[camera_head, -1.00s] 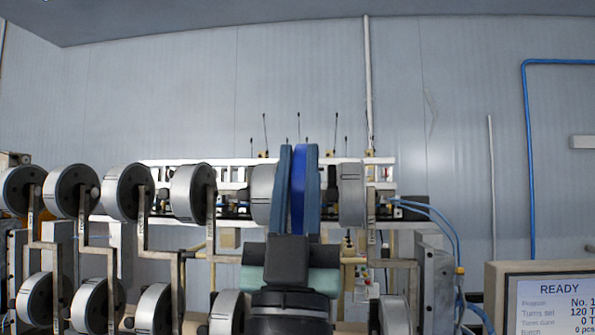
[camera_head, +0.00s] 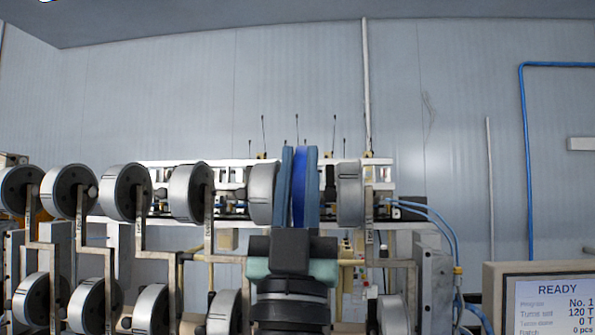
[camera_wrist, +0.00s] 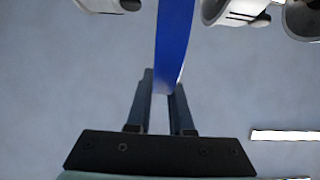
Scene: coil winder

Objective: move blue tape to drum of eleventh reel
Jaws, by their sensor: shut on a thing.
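My gripper (camera_head: 298,188) is raised in front of the winder, between two reels of the upper row. Its two fingers are shut on the blue tape (camera_head: 299,178), a thin upright blue ring seen nearly edge-on. In the wrist view the tape (camera_wrist: 174,45) stands between the fingers (camera_wrist: 160,102) and runs up out of the frame. Grey-white reel drums stand in an upper row, such as the one left of the tape (camera_head: 262,194) and the one right of it (camera_head: 350,194). I cannot tell which reel is the eleventh.
A lower row of reels (camera_head: 223,312) stands below, partly cut off. Metal brackets (camera_head: 210,230) hold the reels. A white frame (camera_head: 330,163) with thin black rods is behind. A display panel (camera_head: 550,300) reading READY is at the right, with blue hoses (camera_head: 440,220) near it.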

